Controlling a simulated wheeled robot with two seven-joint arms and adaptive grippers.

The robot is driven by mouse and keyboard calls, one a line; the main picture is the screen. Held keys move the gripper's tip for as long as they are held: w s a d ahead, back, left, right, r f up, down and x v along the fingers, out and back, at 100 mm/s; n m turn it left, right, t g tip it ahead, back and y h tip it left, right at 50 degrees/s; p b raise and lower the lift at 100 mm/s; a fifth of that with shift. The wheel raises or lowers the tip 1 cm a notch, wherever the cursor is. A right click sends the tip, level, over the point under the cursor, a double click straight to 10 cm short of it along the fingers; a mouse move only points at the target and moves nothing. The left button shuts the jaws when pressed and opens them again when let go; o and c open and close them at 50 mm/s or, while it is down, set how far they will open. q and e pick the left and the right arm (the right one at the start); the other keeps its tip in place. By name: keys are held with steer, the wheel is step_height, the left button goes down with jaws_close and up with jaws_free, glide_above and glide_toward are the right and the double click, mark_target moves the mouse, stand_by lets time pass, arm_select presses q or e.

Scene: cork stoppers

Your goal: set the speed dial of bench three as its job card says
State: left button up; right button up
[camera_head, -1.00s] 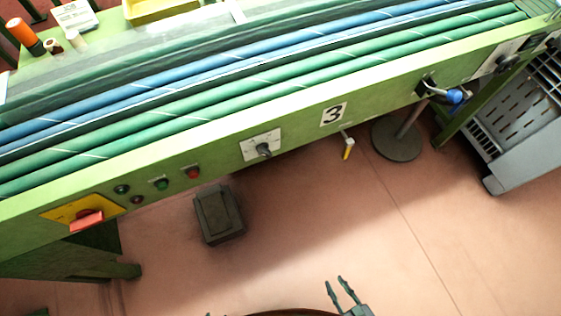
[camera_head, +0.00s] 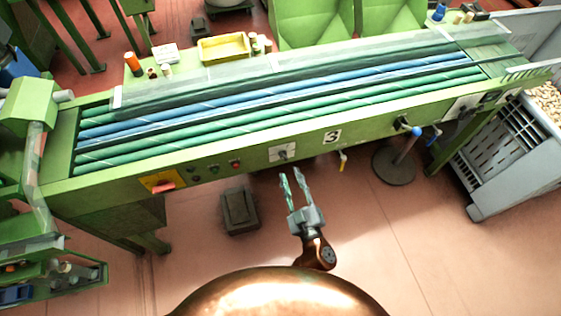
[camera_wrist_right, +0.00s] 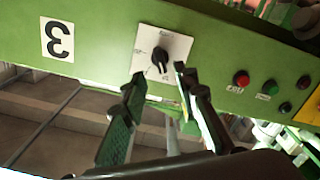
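Bench three is a long green bench (camera_head: 200,172) with blue and green rollers and a white "3" plate (camera_head: 332,137); the plate also shows in the right wrist view (camera_wrist_right: 58,39). Its dial is a black knob (camera_head: 283,155) on a white square plate (camera_head: 273,153), left of the number. In the right wrist view the black knob (camera_wrist_right: 160,54) shows beyond my fingers; the plate's markings are too small to read. My right gripper (camera_head: 291,178) is open and empty, just below and apart from the dial. My left gripper is not in view. I make out no job card clearly.
Red and green buttons (camera_head: 236,164) and a red switch on a yellow plate (camera_head: 160,182) sit left of the dial. A yellow-tipped lever (camera_head: 343,165) and a blue-handled crank (camera_head: 414,132) are to the right. A dark box (camera_head: 239,210) stands on the floor below.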

mark_target(284, 159)
steer(key=x, duration=0.6)
steer(key=shift+f, duration=0.1)
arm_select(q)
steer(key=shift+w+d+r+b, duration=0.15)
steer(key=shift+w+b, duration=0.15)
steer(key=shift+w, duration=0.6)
arm_select(e)
steer(key=shift+w+a, duration=0.1)
steer(key=shift+w, duration=0.35)
steer(key=shift+c, duration=0.7)
jaws_close()
